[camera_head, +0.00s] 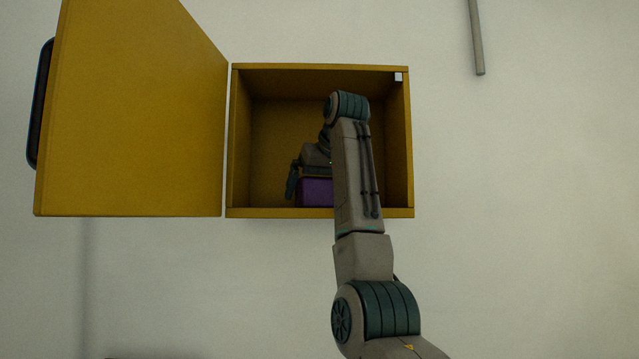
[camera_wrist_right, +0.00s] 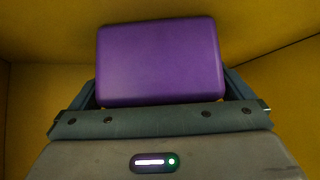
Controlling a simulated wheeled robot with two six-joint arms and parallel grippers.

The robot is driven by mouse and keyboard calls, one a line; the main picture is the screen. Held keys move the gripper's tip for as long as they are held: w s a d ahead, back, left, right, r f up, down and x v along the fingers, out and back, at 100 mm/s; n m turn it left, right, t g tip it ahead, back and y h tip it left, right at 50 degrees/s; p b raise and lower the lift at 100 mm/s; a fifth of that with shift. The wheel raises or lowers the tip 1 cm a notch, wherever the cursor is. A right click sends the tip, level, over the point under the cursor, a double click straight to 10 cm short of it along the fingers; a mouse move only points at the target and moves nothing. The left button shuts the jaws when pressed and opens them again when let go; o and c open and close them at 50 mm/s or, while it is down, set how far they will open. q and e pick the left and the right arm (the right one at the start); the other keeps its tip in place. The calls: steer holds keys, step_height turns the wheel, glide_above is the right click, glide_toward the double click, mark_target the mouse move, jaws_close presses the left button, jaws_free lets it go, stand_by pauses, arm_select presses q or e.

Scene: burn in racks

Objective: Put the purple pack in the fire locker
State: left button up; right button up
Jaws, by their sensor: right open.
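The yellow fire locker (camera_head: 320,212) is mounted on the wall with its door (camera_head: 135,115) swung open to the left. The purple pack (camera_head: 316,192) is inside, low down near the locker floor; my arm hides its right part. In the right wrist view the purple pack (camera_wrist_right: 160,62) lies between the fingers of my right gripper (camera_wrist_right: 165,95), with the yellow locker walls around it. My right gripper (camera_head: 312,185) is inside the locker at the pack, jaws open. Whether the fingers touch the pack's sides is unclear. My left gripper is not in view.
The open door's black handle (camera_head: 40,103) is at far left. A grey pipe (camera_head: 476,38) hangs on the pale wall at upper right. The wall right of the locker is bare.

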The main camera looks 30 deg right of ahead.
steer(key=shift+r, duration=0.2)
steer(key=b+v, duration=0.3)
steer(key=shift+s+a+r+b, duration=0.1)
steer(key=shift+s+b, duration=0.2)
arm_select(q)
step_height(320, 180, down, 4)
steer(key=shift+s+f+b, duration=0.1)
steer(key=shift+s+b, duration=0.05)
steer(key=shift+b, duration=0.2)
arm_select(e)
steer(key=d+v, duration=0.1)
steer(key=v, duration=0.7)
steer(key=shift+a+r, duration=0.25)
steer(key=shift+a, duration=0.3)
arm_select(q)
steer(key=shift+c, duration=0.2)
arm_select(e)
steer(key=shift+s, duration=0.15)
